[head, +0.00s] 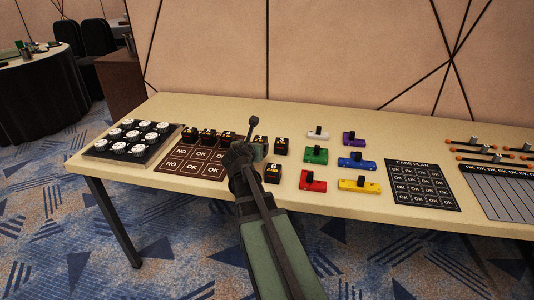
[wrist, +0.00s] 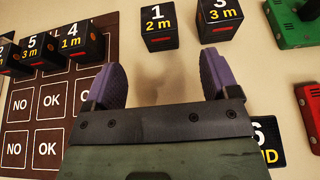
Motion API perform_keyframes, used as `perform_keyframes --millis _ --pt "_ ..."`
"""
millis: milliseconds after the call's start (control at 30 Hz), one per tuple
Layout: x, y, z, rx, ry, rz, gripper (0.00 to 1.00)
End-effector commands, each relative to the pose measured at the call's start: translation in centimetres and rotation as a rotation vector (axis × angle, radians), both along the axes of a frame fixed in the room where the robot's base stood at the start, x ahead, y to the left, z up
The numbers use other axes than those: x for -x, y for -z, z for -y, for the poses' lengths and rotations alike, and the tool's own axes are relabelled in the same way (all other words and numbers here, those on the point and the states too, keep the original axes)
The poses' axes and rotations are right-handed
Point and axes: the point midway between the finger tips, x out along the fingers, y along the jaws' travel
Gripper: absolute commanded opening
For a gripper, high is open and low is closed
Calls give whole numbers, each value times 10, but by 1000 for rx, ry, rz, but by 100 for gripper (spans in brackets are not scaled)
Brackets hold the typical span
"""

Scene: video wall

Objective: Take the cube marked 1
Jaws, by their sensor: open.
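The black cube marked 1 (wrist: 158,27), with "2 m" in yellow and a red bar, stands on the table at the top middle of the wrist view. In the head view it is the cube (head: 261,140) just right of my gripper's end, partly hidden. My gripper (wrist: 157,78) is open, with its two purple fingers apart and nothing between them. The cube lies beyond the fingertips, between their lines, and apart from them. In the head view my gripper (head: 247,146) is over the table, between the grid board and the loose cubes.
Cube 3 (wrist: 220,20) stands close right of cube 1. Cube 6 (wrist: 268,140) is near my gripper's right side. Cubes 2, 5 and 4 (wrist: 80,42) stand along the top of the NO/OK board (wrist: 50,122). Coloured blocks (head: 315,155) lie farther right on the table.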

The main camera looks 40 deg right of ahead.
Motion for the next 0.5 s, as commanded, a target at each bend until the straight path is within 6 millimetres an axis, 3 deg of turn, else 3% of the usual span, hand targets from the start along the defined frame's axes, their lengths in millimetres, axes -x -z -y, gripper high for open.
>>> perform_keyframes --millis 300,500 --pt "-29 22 39 -4 4 2 81" --pt "-33 25 44 -5 3 2 81"
